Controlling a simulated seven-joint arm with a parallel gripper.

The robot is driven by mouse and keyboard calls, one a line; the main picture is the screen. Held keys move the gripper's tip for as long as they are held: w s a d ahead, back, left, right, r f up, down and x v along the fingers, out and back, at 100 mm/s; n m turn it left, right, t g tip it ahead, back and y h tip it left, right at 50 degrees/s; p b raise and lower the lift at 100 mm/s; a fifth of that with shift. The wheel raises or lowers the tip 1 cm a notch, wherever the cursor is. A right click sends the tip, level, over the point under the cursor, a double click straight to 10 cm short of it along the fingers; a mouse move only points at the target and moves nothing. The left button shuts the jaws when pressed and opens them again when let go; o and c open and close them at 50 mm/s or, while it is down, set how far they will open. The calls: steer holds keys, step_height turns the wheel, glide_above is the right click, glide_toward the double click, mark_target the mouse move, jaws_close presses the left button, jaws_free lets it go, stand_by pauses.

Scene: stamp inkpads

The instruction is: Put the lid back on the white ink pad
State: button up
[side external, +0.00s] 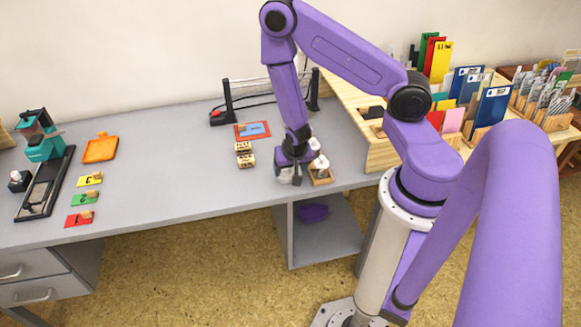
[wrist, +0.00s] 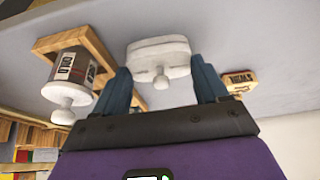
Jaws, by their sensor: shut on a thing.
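In the wrist view, a white, rounded lid-like piece (wrist: 158,53) with a small knob sits between the fingertips of my gripper (wrist: 163,85). My gripper is shut on this white piece. It looks layered, and I cannot tell whether the pad body is under the lid. In the side view, my gripper (side external: 290,178) is low over the grey desk, just left of a small wooden tray (side external: 323,181). The white piece is not clear there, as the gripper hides it.
The tray holds white-knobbed items, one a grey labelled container (wrist: 68,80) close beside my gripper. Wooden stamp blocks (side external: 244,154) and a red-and-blue card (side external: 252,130) lie to the left. A black-posted rack (side external: 228,103) stands behind.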

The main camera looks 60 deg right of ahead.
stand_by(0.3)
steer(key=o, duration=1)
steer(key=shift+o, duration=0.2)
steer(key=shift+r, duration=3.5)
jaws_close()
steer(key=shift+f, duration=2.25)
